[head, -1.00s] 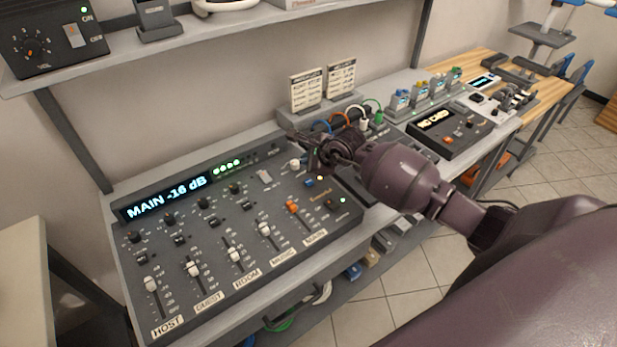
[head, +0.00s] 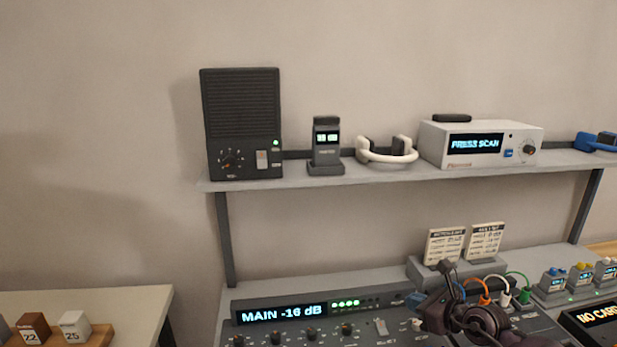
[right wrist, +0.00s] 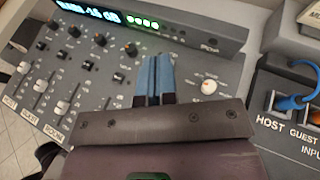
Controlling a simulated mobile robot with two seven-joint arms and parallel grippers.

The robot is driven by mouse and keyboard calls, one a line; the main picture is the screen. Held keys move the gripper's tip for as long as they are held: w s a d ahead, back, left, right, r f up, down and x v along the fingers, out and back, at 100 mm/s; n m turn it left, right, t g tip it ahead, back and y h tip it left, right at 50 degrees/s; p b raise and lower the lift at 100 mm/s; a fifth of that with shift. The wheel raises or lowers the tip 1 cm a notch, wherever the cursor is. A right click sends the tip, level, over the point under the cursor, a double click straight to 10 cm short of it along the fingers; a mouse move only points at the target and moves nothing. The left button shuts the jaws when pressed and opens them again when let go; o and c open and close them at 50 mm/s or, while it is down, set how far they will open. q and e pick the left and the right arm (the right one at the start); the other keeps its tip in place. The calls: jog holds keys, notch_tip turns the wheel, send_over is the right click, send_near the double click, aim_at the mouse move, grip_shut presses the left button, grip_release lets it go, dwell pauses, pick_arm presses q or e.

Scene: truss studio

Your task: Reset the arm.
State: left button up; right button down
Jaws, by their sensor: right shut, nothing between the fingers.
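My right gripper (head: 428,303) shows dark at the bottom of the head view, in front of the mixing console (head: 262,330). In the right wrist view its two blue fingers (right wrist: 153,75) are together with nothing between them. They point over the console (right wrist: 195,80), near a white knob (right wrist: 209,87). I cannot tell whether the fingertips touch the panel. My left gripper is not in view.
Two cards (head: 445,246) and coloured cables (head: 521,285) stand behind my gripper. Wooden date blocks (head: 33,328) sit at lower left.

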notch_tip(320, 180, up, 6)
jog(key=s+a+m+t+y, duration=0.25)
jog(key=m+t, duration=0.25)
jog(key=m, duration=0.7)
jog(key=s+d+f+m+g+h, duration=0.2)
jog(key=s+f+m+h, duration=0.3)
jog(key=s+f+m, duration=0.6)
jog(key=s+d+f+m+g+h, duration=0.2)
jog(key=s+f+m+h, duration=0.3)
jog(key=s+f+m, duration=0.7)
jog(key=s+d+m, duration=0.1)
jog(key=s+m, duration=0.5)
jog(key=m, duration=0.1)
jog(key=shift+s+f+m+g, duration=0.2)
jog(key=shift+s+m+g, duration=0.1)
jog(key=shift+s, duration=0.1)
